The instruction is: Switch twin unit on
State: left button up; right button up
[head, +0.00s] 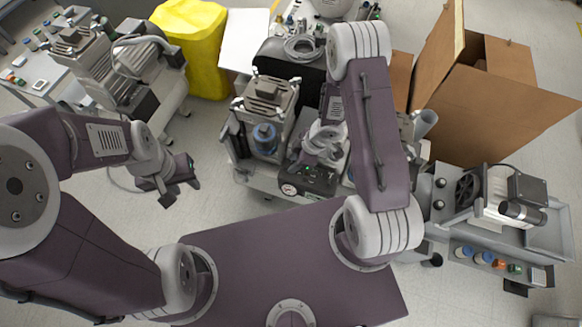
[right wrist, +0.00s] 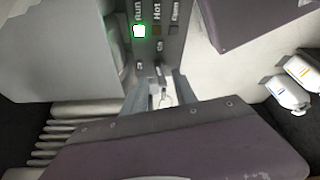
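The unit in the middle of the head view (head: 267,97), which I take for the twin unit, has a grey finned top and a blue part low on its front. In the right wrist view a dark panel (right wrist: 168,52) carries a green lit Run light (right wrist: 139,31) and unlit Hot and Open lights. A small pale switch lever (right wrist: 166,96) sits below, near On/Off lettering. My right gripper (right wrist: 163,93) has its fingers apart, one on each side of the lever; contact cannot be told. My left gripper (head: 176,184) hangs left of the unit, clear of it; its finger gap is unclear.
An open cardboard box (head: 500,100) is at the upper right. A grey cart (head: 545,238) with a motor unit and several small bottles stands at the right. Floor is free around my left gripper.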

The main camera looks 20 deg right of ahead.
jog(key=shift+b+x, duration=0.35)
jog(key=shift+x, duration=0.85)
grip_shut()
jog(key=shift+a+f+m+b, duration=0.1)
jog(key=shift+f+m+b, duration=0.1)
jog(key=shift+m+b, duration=0.45)
jog(key=shift+r+m+t+b, duration=0.2)
jog(key=shift+m+t+b, duration=0.3)
jog(key=shift+m, duration=0.35)
jog(key=shift+h, duration=0.3)
grip_release()
